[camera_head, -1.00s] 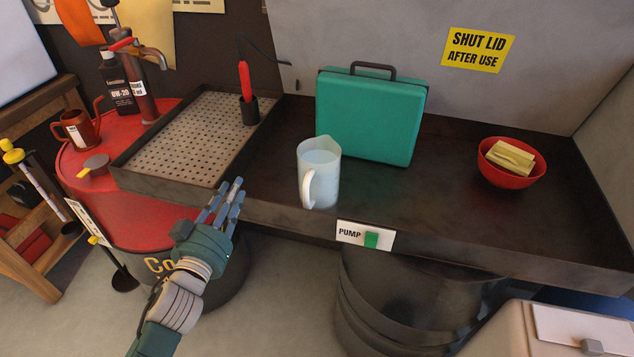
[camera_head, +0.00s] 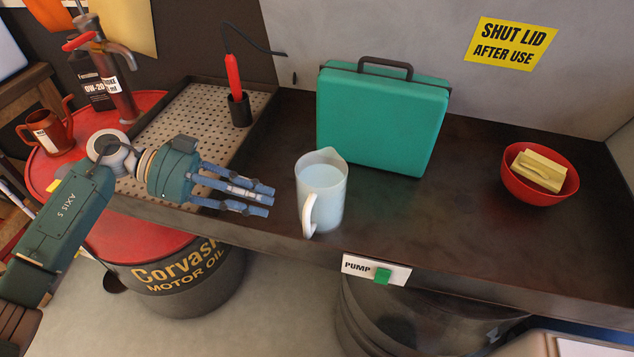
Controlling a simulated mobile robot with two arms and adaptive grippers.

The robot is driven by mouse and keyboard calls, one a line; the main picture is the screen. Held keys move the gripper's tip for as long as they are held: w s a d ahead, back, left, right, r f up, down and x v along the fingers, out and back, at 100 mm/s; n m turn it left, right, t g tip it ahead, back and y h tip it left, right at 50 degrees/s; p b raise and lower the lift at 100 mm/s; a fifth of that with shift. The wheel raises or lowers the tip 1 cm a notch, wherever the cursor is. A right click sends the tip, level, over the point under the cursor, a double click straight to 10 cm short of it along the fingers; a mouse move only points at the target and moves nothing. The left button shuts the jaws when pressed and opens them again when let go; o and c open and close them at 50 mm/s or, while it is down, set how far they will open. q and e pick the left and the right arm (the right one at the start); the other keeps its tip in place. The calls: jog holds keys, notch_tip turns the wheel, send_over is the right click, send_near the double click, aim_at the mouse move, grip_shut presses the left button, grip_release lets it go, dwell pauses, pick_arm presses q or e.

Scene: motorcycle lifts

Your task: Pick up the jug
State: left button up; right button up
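The jug (camera_head: 328,189) is a translucent whitish measuring jug standing upright on the dark bench near its front edge. Its white handle (camera_head: 308,214) faces the front left, and it seems to hold pale liquid. My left gripper (camera_head: 262,199) reaches in from the left, just left of the jug, with its fingers pointing right toward it. The fingers look extended and hold nothing; a gap shows between them and the jug. How far apart the fingers are is partly hidden by their overlap. My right gripper is not in view.
A teal case (camera_head: 382,118) stands just behind the jug. A red bowl (camera_head: 540,187) with a yellowish sponge-like block sits at right. A perforated tray (camera_head: 190,125) with a red-handled tool (camera_head: 234,78) is at left. The bench between jug and bowl is clear.

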aim_at(306, 221)
pick_arm(q)
jog(key=d, duration=0.1)
jog(key=s+d+f+p, duration=0.1)
jog(key=s+d, duration=0.1)
jog(key=d, duration=0.1)
jog(key=shift+f+p, duration=0.35)
jog(key=shift+f, duration=0.05)
jog(key=shift+d+f, duration=0.15)
jog(key=shift+d, duration=0.1)
jog(key=p+x, duration=0.1)
jog(key=x, duration=0.3)
jog(key=shift+d+f, duration=0.1)
jog(key=shift+d, duration=0.05)
jog(key=shift+d+f+p, duration=0.1)
jog(key=shift+d+p, duration=0.2)
jog(key=shift+f, duration=0.1)
jog(key=shift+c, duration=0.3)
grip_shut()
jog(key=shift+w, duration=0.15)
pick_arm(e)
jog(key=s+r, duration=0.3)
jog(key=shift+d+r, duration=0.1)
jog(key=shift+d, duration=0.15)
